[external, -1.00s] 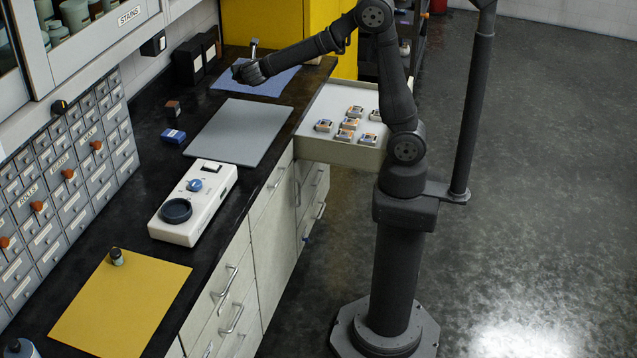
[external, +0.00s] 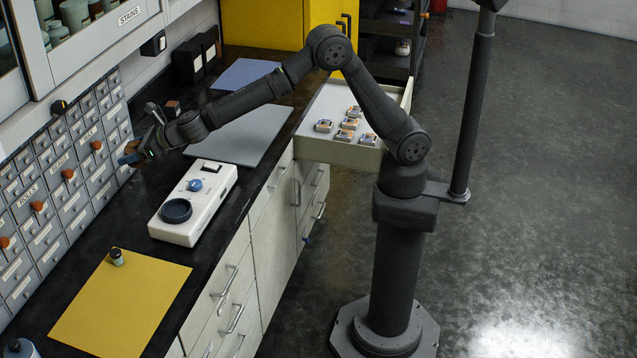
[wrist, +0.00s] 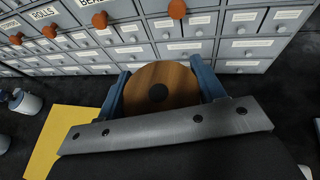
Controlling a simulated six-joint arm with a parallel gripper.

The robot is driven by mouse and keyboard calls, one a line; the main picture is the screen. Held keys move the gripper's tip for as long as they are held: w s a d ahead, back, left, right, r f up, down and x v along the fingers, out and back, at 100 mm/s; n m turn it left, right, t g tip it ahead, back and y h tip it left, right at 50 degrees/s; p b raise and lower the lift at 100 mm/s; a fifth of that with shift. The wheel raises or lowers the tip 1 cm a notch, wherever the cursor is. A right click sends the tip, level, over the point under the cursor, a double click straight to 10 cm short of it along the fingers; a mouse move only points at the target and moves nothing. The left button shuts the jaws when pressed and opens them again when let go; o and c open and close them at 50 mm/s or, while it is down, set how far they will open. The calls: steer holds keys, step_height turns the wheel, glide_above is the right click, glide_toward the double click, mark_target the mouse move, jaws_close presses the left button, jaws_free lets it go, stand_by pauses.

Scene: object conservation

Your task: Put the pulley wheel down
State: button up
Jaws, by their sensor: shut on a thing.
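The pulley wheel (wrist: 150,77) is a brown wooden disc with a dark round centre. In the wrist view it sits between the two blue fingers of my gripper (wrist: 160,84), which are shut on its sides. In the external view my gripper (external: 134,156) is at the left of the black counter, close to the grey drawer cabinet. The wheel shows there only as a small brown patch. It appears to be held above the counter, but its height is hard to tell.
A white device (external: 207,189) with a dark round dish stands right of my gripper. A yellow mat (external: 120,305) with a small jar (external: 116,257) lies nearer. A grey mat (external: 240,140) and blue mat (external: 243,72) lie farther back. An open drawer (external: 335,150) holds several small items.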

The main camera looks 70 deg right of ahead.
steer(key=s+a+r+n+g+y, duration=0.1)
steer(key=s+a+n+g+y, duration=0.2)
steer(key=a, duration=1.2)
steer(key=n+y, duration=0.3)
glide_above(127, 314)
steer(key=shift+g, duration=0.3)
step_height(127, 314, down, 16)
steer(key=shift+w+d+f, duration=0.1)
steer(key=shift+w, duration=0.05)
steer(key=shift+f, duration=2.05)
steer(key=shift+f, duration=0.15)
steer(key=o, duration=1.1)
